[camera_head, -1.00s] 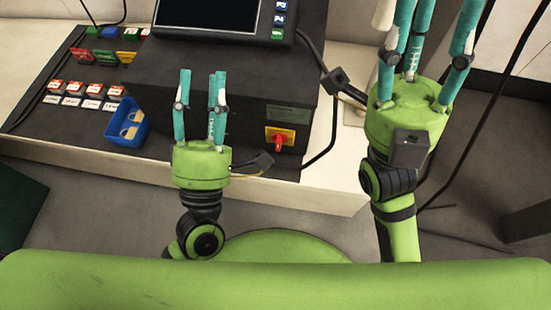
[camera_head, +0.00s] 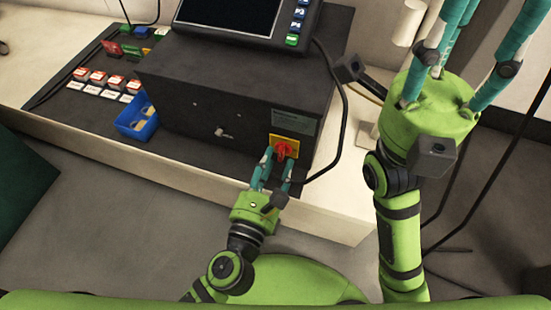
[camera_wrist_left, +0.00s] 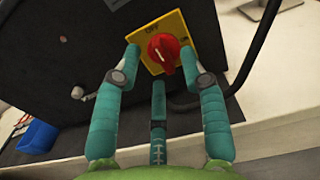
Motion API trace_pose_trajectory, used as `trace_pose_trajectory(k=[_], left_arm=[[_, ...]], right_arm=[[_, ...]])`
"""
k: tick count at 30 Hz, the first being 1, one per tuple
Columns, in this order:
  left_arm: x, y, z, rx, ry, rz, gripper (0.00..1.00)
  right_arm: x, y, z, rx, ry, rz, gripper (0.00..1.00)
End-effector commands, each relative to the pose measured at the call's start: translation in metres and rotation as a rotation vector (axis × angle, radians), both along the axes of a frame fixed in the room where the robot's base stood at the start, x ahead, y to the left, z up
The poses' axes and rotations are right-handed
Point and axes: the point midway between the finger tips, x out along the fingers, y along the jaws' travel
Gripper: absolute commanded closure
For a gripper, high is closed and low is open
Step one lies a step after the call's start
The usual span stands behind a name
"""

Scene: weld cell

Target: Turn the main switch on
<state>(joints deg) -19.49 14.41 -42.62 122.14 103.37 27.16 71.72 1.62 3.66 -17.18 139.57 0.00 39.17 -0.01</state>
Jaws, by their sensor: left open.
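The main switch is a red rotary knob (camera_head: 285,149) on a yellow plate, on the front of a dark box (camera_head: 210,105). In the left wrist view the red knob (camera_wrist_left: 163,52) has OFF at its upper left and ON at its right. Its ridge slants from the OFF side to lower right. My left gripper (camera_head: 277,168) is open, its teal fingers pointing at the switch. In the left wrist view the gripper (camera_wrist_left: 160,68) has fingertips either side of the knob and one below. I cannot tell whether they touch. My right gripper (camera_head: 455,50) is raised, fingers spread, tips cut off.
A screen (camera_head: 245,18) sits on top. A black cable (camera_head: 344,120) loops down the box's right side. The pale bench edge (camera_head: 190,180) runs below.

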Motion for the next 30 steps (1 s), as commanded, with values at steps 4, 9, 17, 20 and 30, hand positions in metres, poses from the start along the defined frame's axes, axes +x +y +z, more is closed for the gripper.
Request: trace_pose_trajectory(k=[4, 9, 17, 20, 30], left_arm=[[0.0109, -0.0037, 0.0002, 0.000, -0.001, 0.001, 0.57], [0.0125, -0.0042, 0.0000, 0.001, 0.000, 0.001, 0.57], [0.0123, -0.0040, 0.0001, 0.001, 0.000, 0.001, 1.00], [0.0123, -0.0040, 0.0001, 0.001, 0.000, 0.001, 1.00], [0.0121, -0.0042, 0.0022, 0.049, -0.016, 0.000, 1.00]], right_arm=[[-0.0001, 0.0002, -0.0001, -0.001, 0.000, 0.000, 0.60], [-0.0001, 0.0002, -0.0001, -0.001, 0.000, 0.000, 0.60], [-0.0002, 0.0003, 0.0000, -0.001, -0.001, 0.000, 0.60], [-0.0002, 0.0003, 0.0000, -0.001, -0.001, 0.001, 0.60], [-0.0023, -0.0006, 0.0060, 0.003, -0.007, 0.002, 0.60]])
